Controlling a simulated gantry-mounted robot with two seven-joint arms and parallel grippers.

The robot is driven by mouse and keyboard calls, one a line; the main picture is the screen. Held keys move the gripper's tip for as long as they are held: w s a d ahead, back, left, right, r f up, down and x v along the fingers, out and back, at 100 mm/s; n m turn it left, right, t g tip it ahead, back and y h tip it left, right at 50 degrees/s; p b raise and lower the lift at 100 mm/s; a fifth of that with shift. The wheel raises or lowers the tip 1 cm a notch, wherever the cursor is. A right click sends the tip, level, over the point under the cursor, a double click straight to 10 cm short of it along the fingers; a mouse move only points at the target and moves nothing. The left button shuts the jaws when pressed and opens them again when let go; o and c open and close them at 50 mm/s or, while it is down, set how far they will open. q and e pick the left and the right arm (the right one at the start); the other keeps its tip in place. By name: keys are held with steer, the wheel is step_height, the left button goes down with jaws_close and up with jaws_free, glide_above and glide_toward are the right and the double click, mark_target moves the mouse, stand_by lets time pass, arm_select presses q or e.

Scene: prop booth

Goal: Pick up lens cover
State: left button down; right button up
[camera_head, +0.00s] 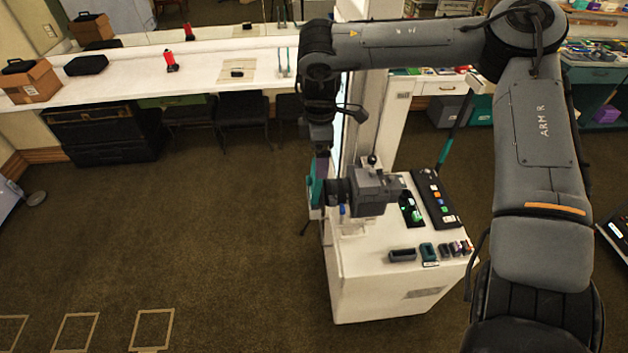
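A dark grey camera (370,190) sits at the back left of a white cart, with its black lens (340,192) facing left. My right gripper (316,200) hangs down at the front end of this lens, with teal and purple parts showing. Whether it touches the lens, and whether its fingers are open or shut, I cannot tell. I cannot make out a separate lens cover; the lens front is hidden behind my gripper. My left gripper is not in view.
The white cart (375,295) also holds a black button panel (436,198), a dark slot with green items (411,209) and several small blocks along its front. A long white counter (120,80) runs along the back wall.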

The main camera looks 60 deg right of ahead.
mark_target(312, 182)
steer(key=shift+a+f+p, duration=0.15)
steer(key=shift+f+p, duration=0.2)
steer(key=shift+f, duration=0.25)
steer(key=f, duration=0.1)
steer(key=f+p, duration=0.1)
steer(key=f, duration=0.1)
steer(key=shift+w+a, duration=0.1)
steer(key=shift+w, duration=0.1)
steer(key=shift+f, duration=0.55)
steer(key=shift+c, duration=0.3)
steer(key=c, duration=0.9)
steer(key=shift+r, duration=0.15)
